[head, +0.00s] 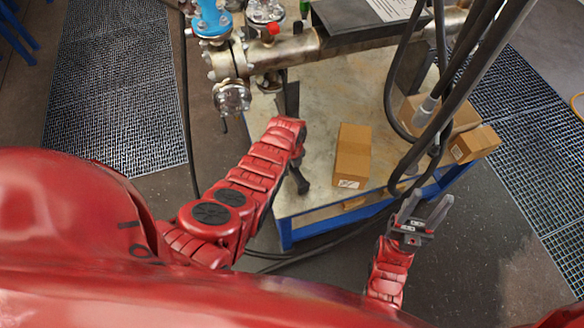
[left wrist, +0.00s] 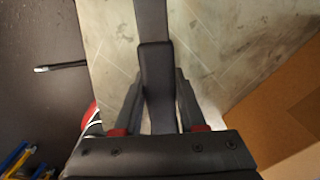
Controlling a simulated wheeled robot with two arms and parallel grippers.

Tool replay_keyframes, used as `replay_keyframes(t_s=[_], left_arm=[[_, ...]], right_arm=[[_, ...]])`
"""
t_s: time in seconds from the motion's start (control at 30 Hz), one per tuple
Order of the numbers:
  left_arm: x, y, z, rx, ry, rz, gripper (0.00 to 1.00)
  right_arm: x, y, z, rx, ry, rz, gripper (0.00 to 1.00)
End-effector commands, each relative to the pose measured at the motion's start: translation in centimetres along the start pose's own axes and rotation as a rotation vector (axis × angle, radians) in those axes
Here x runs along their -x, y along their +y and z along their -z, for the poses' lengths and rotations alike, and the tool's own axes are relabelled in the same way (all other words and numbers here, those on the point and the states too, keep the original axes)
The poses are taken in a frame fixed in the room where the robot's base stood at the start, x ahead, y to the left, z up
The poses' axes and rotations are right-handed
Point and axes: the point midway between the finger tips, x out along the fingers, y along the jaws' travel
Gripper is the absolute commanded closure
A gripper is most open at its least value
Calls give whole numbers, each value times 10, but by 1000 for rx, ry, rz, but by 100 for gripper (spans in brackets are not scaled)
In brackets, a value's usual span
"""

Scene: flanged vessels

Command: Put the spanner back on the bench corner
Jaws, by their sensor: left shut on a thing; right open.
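The spanner (left wrist: 155,70) is a long dark bar in the left wrist view, running away between the fingers of my left gripper (left wrist: 157,108), which is shut on it. In the head view a dark length of the spanner (head: 288,98) shows beyond my red left wrist. My left gripper (head: 297,158) is over the left part of the bench there, mostly hidden by the wrist. The bench (head: 320,205) has a pale worn top and blue frame, with its front-left corner below the gripper. I cannot tell whether the spanner touches the top. My right gripper (head: 427,215) is open and empty, off the bench's front right.
A cardboard box (head: 353,152) stands on the bench right of my left gripper. Another box (head: 475,144) is at the right edge. Flanged pipework (head: 290,50) crosses the back. Dark hoses (head: 452,85) hang on the right.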

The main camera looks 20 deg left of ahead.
Motion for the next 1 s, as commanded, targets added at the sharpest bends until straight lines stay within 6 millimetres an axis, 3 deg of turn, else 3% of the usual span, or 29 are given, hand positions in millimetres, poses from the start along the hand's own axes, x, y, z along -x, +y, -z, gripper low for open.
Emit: replay_keyframes(t_s=[0.57,0.6,0.7,0.8,1.0], left_arm=[[-10,-1,-1,0,-2,2,100],[-10,-1,-1,0,-2,2,58],[-9,0,-1,0,-1,1,40],[-9,0,0,0,-1,1,25],[-9,0,0,0,0,1,25]], right_arm=[[11,0,-2,0,0,0,50],[11,0,-2,0,0,0,50],[10,0,-2,0,0,0,50],[10,0,-2,0,0,0,50],[10,0,-2,0,0,0,50]])
